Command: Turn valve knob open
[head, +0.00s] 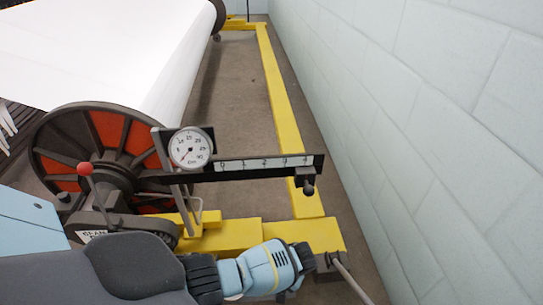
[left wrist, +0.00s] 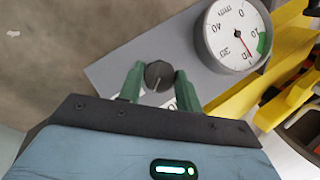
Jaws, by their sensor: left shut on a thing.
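The valve knob (left wrist: 158,75) is a small dark round knob with a light line on it, on a flat grey plate (left wrist: 118,72) in the left wrist view. My left gripper (left wrist: 159,88) has its two green fingers on either side of the knob, shut on it. Beside it is a round white gauge (left wrist: 232,32) with a red needle and a green zone at its edge. In the head view my left arm reaches in along the bottom, its fingers hidden. I cannot make out the knob there. My right gripper is not in view.
A large roll of white material (head: 110,45) with a red-and-black flange (head: 108,130) stands at left. A dial gauge (head: 190,148) and a numbered bar (head: 262,165) stand above the yellow frame (head: 283,100). A pale block wall (head: 430,110) closes the right side.

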